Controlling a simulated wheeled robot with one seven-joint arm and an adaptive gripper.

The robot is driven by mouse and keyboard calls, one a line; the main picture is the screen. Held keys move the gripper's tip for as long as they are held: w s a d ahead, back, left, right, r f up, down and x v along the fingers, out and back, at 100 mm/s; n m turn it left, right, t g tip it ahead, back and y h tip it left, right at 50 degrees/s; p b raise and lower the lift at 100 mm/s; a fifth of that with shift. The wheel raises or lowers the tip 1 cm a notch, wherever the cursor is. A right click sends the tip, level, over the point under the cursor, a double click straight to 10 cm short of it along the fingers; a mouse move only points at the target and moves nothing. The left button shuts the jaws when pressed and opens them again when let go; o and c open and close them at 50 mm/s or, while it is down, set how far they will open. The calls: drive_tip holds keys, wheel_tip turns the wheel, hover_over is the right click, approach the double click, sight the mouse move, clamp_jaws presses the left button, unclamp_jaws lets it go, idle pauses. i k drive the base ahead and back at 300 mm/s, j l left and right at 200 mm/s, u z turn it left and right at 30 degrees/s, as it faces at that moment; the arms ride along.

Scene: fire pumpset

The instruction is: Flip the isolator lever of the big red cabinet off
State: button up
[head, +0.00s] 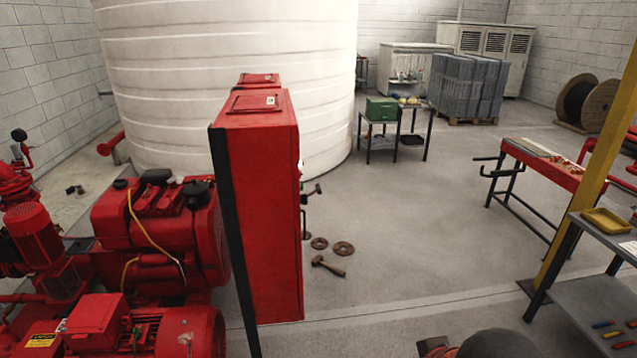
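The big red cabinet (263,215) stands upright in the middle of the head view, seen from above at its side, with a black post along its left edge. A second red cabinet top (258,80) shows just behind it. A dark handle-like part (313,190) juts out past the cabinet's right edge. It may be the isolator lever, but it is small and its position cannot be read. The cabinet's front face is turned away and hidden. My gripper is not in view.
Red engine and pump machinery (160,235) fills the left. A hammer (328,266) and rusty discs (343,248) lie on the floor right of the cabinet. A red-topped bench (545,165) and yellow post (590,150) stand at the right. Open floor (410,240) lies between.

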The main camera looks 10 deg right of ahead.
sight(317, 189)
drive_tip(key=i+j, duration=0.1)
drive_tip(key=i, duration=2.2)
